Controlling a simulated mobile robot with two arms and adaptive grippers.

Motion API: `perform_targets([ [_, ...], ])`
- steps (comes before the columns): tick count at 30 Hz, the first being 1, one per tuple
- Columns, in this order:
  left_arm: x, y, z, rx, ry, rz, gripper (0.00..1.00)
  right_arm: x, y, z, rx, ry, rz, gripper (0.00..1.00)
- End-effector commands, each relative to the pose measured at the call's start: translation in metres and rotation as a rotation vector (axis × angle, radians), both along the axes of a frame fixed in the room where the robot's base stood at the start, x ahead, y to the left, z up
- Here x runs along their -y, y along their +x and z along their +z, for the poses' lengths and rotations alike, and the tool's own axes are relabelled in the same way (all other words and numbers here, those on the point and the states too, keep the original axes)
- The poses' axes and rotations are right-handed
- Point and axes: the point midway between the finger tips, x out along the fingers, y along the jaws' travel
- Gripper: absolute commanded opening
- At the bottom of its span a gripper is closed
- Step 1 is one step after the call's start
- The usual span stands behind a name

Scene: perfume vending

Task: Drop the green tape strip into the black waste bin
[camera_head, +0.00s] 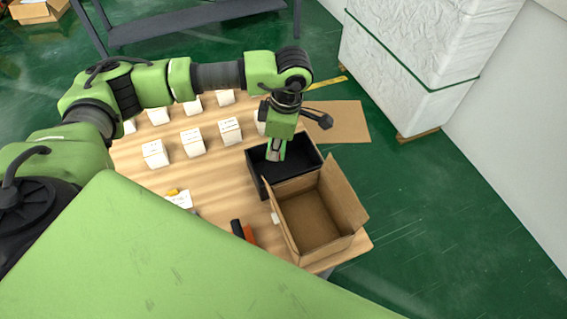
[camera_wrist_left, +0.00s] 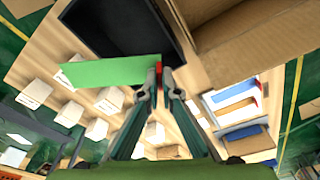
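The green tape strip (camera_wrist_left: 108,73) is a flat light-green piece in the left wrist view. My left gripper (camera_wrist_left: 157,76) is shut on one end of it, and the strip sticks out to the left. In the head view my left gripper (camera_head: 275,153) points down over the black waste bin (camera_head: 299,162), near its left part. The strip cannot be made out in the head view. The bin also shows in the left wrist view (camera_wrist_left: 115,22), behind the strip. My right gripper is in neither view.
An open cardboard box (camera_head: 309,216) stands right beside the bin on the wooden table (camera_head: 222,180). Several white boxes (camera_head: 192,142) stand in rows left of it. A black and orange tool (camera_head: 243,232) lies near the front. A wrapped pallet (camera_head: 420,60) stands behind.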

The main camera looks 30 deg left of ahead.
Motion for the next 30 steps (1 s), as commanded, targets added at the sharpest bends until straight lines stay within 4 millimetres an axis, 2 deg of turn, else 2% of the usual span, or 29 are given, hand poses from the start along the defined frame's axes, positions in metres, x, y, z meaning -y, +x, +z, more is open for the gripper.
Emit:
perform_targets([
  [1,0.0,0.0,-0.003,0.0,0.0,0.0,0.0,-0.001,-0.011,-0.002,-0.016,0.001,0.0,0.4],
  [5,0.0,0.0,-0.012,-0.001,0.0,-0.001,0.0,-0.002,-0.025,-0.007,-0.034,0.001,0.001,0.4],
  [8,0.0,-0.001,-0.023,-0.003,0.0,-0.001,0.0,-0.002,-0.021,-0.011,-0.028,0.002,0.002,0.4],
  [16,0.0,-0.001,-0.054,-0.002,-0.001,0.0,0.0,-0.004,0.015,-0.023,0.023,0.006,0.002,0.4],
  [20,0.0,0.0,-0.06,-0.002,-0.002,0.0,0.0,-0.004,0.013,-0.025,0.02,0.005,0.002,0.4],
  [27,0.0,0.0,-0.06,-0.001,-0.001,0.0,0.0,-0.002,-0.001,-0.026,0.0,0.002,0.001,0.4],
  [30,0.0,0.0,-0.06,-0.001,0.0,0.0,0.24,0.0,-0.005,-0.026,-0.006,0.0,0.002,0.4],
])
